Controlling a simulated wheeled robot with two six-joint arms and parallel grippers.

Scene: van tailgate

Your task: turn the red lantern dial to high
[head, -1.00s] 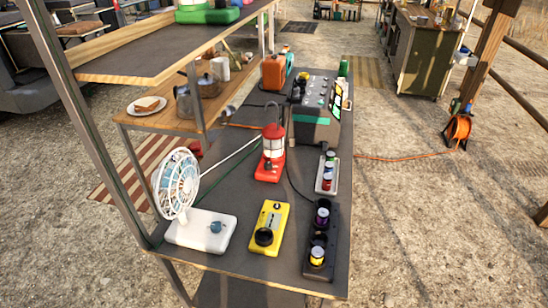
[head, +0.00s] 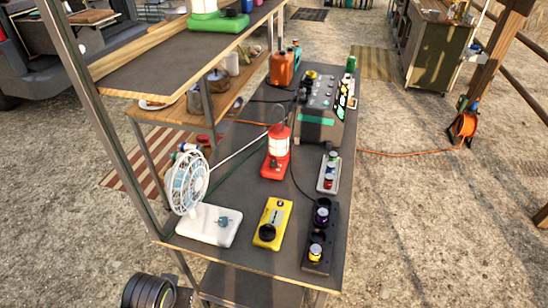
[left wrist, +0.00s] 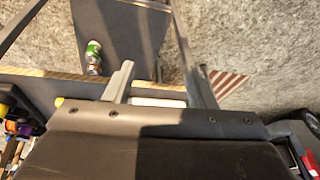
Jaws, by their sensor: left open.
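The red lantern (head: 276,150) stands upright on its red base on the dark tabletop in the head view, in front of the grey console. Its dial is too small to make out, so I cannot tell its setting. My left gripper (left wrist: 157,76) shows in the left wrist view with its fingers apart and nothing between them. The lantern is not recognisable in that view. Neither gripper shows in the head view, where only a dark round part of my arm appears at the bottom left.
A white fan (head: 188,185), a yellow box with a black dial (head: 272,224) and a dark tray with jars (head: 320,238) occupy the near table. A small tray (head: 329,172) stands right of the lantern. The grey console (head: 318,118) is behind. A shelf (head: 150,70) overhangs the left.

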